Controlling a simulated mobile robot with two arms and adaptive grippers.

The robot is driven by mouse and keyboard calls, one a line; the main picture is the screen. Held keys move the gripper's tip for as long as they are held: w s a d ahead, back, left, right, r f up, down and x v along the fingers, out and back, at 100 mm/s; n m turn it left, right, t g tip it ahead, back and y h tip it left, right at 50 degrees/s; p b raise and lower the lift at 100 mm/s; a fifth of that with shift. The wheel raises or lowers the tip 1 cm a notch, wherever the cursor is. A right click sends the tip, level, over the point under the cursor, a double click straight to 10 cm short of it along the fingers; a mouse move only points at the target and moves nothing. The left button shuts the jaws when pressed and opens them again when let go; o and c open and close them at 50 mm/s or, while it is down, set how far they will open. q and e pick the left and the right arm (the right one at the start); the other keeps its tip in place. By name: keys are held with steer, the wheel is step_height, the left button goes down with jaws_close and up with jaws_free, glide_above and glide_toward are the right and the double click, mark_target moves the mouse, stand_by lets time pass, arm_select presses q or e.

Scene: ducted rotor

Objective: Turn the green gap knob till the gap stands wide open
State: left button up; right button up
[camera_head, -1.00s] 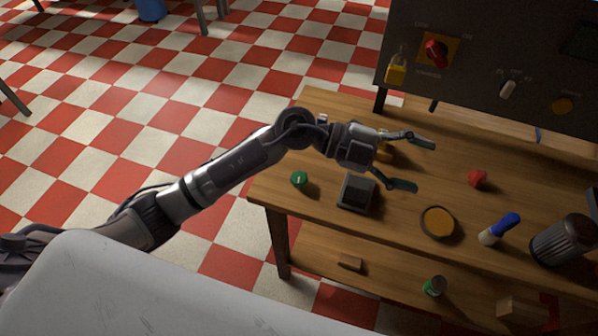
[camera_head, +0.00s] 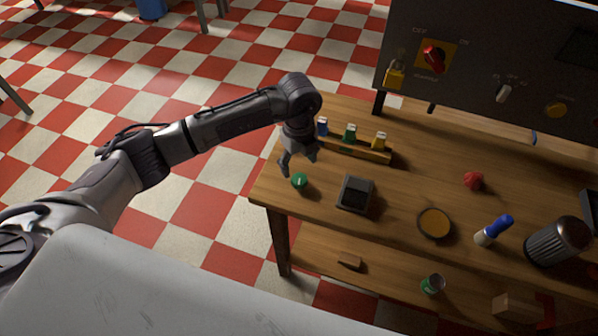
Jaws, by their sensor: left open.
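A round green knob (camera_head: 299,181) sits near the front left corner of the wooden bench. My left gripper (camera_head: 298,161) points down just behind and above the knob. Its fingers are spread with nothing between them, and I see no contact with the knob. A dark box (camera_head: 356,193) with a sloped face stands to the right of the knob. I cannot make out any gap or how wide it stands. My right gripper is out of view.
A dark switch panel (camera_head: 480,60) rises at the back.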

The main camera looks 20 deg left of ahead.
mark_target(299, 178)
arm_select(q)
step_height(299, 178, down, 6)
steer(key=shift+f+p, duration=0.1)
steer(key=shift+p, duration=0.4)
steer(key=shift+c, duration=0.4)
steer(key=c, duration=1.1)
